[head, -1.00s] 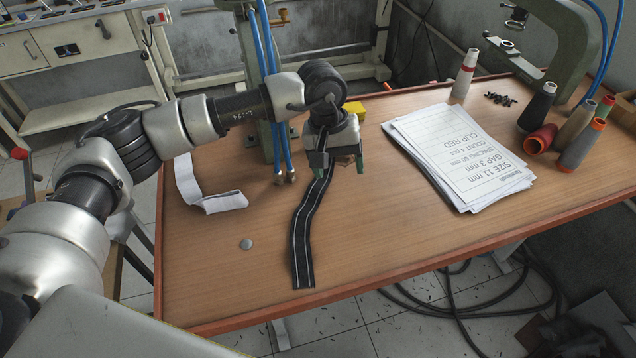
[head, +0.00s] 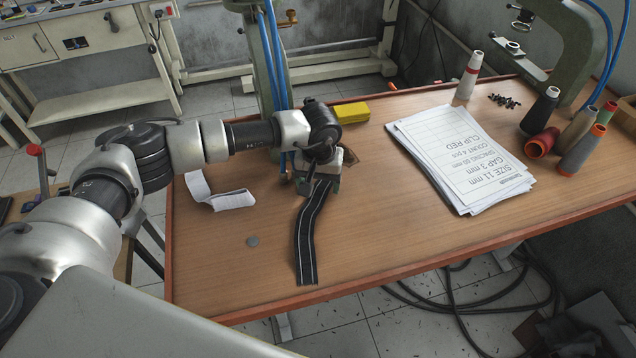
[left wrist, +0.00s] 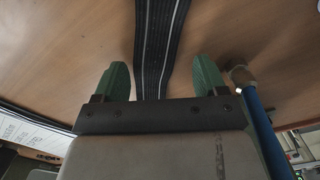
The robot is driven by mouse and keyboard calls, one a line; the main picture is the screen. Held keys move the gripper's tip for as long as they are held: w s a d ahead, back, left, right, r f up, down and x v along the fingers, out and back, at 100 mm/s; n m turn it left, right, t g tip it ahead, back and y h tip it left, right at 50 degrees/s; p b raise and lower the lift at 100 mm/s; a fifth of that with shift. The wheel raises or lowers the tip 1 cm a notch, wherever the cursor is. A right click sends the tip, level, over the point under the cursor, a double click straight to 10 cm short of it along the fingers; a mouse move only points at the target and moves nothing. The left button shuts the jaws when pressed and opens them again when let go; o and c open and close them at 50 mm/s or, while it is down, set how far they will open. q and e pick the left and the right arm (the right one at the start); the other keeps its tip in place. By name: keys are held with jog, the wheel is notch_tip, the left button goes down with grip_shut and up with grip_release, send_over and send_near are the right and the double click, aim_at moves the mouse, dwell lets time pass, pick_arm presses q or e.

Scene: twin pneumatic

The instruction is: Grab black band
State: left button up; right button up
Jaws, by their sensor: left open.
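The black band (head: 306,240) with pale lengthwise stripes lies on the wooden table, running from under my left gripper toward the front edge. My left gripper (head: 317,185) is over the far end of the band, low near the tabletop. In the left wrist view the band (left wrist: 158,40) passes between the two green fingertips of the left gripper (left wrist: 159,80), with a gap on each side. The gripper is open and holds nothing. The band's far end is hidden by the gripper. My right gripper is not in view.
A white strip (head: 230,200) and a grey disc (head: 253,241) lie left of the band. A green machine post with blue hoses (head: 282,60) stands behind the gripper. A yellow block (head: 352,112), a paper stack (head: 460,158) and thread spools (head: 541,142) are farther right.

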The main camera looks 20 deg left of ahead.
pick_arm(q)
jog(key=shift+f, duration=0.25)
jog(key=c, duration=1)
jog(key=shift+r, duration=0.1)
